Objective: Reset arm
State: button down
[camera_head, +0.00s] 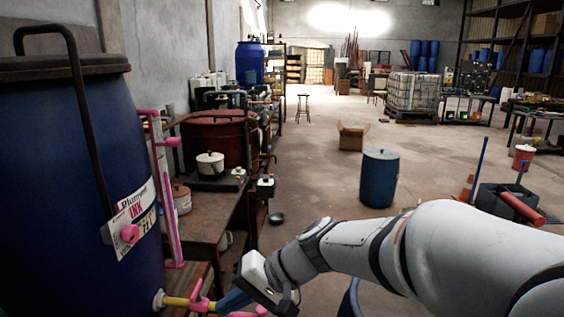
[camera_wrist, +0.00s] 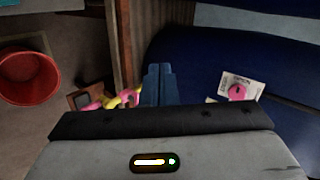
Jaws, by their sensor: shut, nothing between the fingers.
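My arm reaches from the lower right of the head view towards the lower middle. My gripper (camera_head: 232,301) is low, close to the front of the big blue vat (camera_head: 75,190) and its pink and yellow outlet pipe (camera_head: 190,302). In the wrist view my gripper (camera_wrist: 159,70) shows as blue fingers held together with nothing between them. The blue vat (camera_wrist: 230,55) lies to the right of the fingers there, with its white label and pink knob (camera_wrist: 237,92). The pink and yellow pipe (camera_wrist: 112,100) is just left of the fingers. Whether the fingers touch the pipe I cannot tell.
A wooden bench (camera_head: 207,222) with a white pot (camera_head: 210,164) and a reddish-brown vat (camera_head: 215,140) runs along the left. A blue barrel (camera_head: 379,180) and a cardboard box (camera_head: 352,138) stand on the floor. The middle floor is open. A red bucket (camera_wrist: 28,77) shows in the wrist view.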

jog(key=s+d+f+t+h+p, duration=0.1)
jog(key=s+d+h, duration=0.2)
jog(key=d, duration=0.9)
jog(key=s+d+f+t+h+p, duration=0.1)
jog(key=s+d+h, duration=0.3)
jog(key=d+h, duration=0.3)
jog(key=d, duration=0.5)
jog(key=shift+s+f+m+t, duration=0.15)
jog(key=shift+f+m+t, duration=0.25)
jog(key=c, duration=2.2)
grip_release()
jog(key=shift+d, duration=0.1)
